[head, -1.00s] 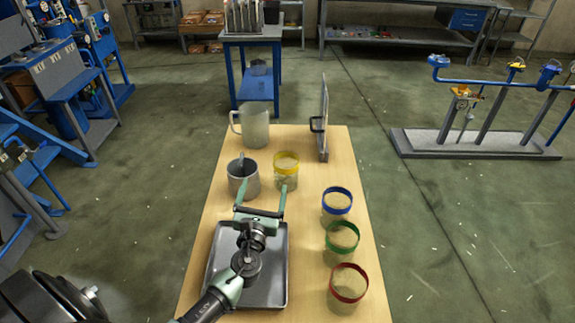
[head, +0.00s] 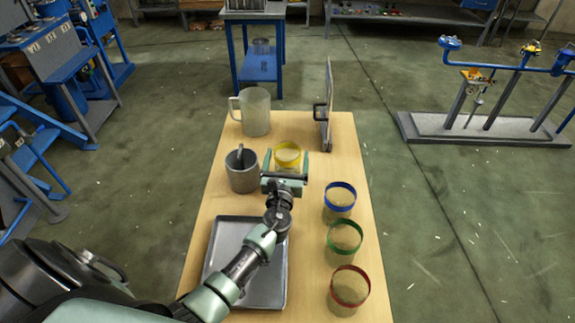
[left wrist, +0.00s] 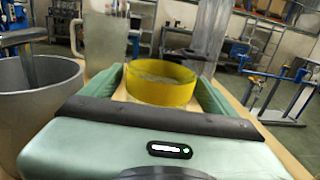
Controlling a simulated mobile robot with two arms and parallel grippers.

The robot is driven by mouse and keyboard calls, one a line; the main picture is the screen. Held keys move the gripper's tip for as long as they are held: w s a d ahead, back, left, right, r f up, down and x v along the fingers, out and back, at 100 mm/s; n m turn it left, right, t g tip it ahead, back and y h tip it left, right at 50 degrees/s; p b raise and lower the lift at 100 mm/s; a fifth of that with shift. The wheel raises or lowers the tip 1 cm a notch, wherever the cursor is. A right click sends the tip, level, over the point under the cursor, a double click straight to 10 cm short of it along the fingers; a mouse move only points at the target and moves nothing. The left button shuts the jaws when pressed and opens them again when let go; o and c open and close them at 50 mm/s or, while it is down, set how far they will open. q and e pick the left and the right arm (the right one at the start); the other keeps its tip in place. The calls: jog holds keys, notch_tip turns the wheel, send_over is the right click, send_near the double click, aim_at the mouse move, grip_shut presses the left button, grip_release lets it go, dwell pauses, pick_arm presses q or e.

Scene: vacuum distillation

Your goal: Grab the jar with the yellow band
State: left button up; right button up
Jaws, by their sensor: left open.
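The jar with the yellow band (head: 288,155) stands upright on the wooden table, right of the metal mug. My left gripper (head: 287,165) is open, with one finger on each side of this jar. In the left wrist view the yellow band (left wrist: 162,84) shows between the two green fingers (left wrist: 160,88). The jar's lower part is hidden behind the gripper body. I cannot tell whether the fingers touch the glass. My right gripper is not in view.
The metal mug (head: 242,170) stands close on the left. Jars with blue (head: 339,197), green (head: 345,236) and red (head: 350,287) bands line the right side. A grey tray (head: 222,262) lies under my arm. A pitcher (head: 256,112) and an upright panel (head: 328,105) stand behind.

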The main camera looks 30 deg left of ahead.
pick_arm(q)
jog(key=shift+w+a, duration=0.15)
jog(key=shift+w, duration=0.2)
jog(key=shift+r, duration=0.1)
jog(key=c, duration=1.6)
